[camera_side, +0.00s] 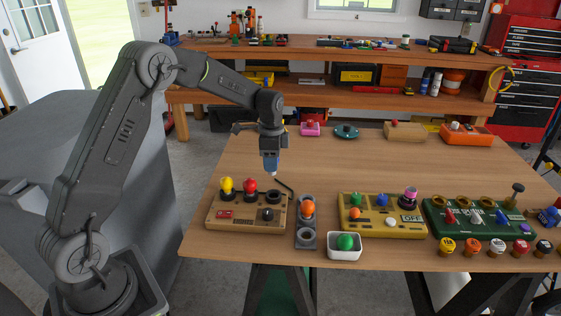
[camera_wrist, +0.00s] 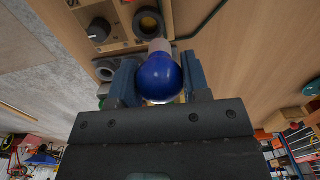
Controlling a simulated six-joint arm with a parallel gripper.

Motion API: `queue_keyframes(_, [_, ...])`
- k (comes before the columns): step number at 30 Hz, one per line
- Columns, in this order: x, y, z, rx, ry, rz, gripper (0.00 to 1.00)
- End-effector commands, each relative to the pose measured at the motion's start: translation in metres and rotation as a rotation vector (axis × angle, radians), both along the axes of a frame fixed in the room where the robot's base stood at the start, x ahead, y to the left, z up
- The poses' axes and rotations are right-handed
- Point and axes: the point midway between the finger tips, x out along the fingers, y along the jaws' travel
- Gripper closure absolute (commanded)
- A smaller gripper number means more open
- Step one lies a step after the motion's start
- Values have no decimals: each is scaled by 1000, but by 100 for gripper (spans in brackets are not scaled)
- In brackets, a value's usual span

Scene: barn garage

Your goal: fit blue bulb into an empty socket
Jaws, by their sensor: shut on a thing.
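My gripper (camera_side: 270,160) is shut on a blue bulb (camera_wrist: 161,77), held between its two fingers in the wrist view. The bulb's pale base points down in the side view and away from my gripper in the wrist view. It hangs above the rear right part of a wooden board (camera_side: 226,224), apart from it. The board carries a yellow bulb (camera_side: 227,185) and a red bulb (camera_side: 250,187). An open round socket (camera_wrist: 148,24) shows just beyond the bulb base in the wrist view. A dark round fitting (camera_side: 268,213) sits on the board's front.
A grey holder (camera_side: 306,238) with an orange bulb (camera_side: 307,208) stands right of the board. A white tray (camera_side: 346,254) holds a green bulb (camera_side: 345,242). A yellow panel (camera_side: 383,229) and a green panel (camera_side: 470,237) stand farther right. Table behind them is mostly clear.

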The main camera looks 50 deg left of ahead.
Motion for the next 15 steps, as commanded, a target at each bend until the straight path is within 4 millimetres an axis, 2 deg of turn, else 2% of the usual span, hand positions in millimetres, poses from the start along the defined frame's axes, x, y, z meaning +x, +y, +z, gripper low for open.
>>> queue_keyframes(4, [-9, -17, -9, -1, 0, -2, 79])
queue_keyframes(8, [-10, -18, -16, -1, 1, 0, 79])
queue_keyframes(15, [-10, -18, -39, -1, 1, 0, 79])
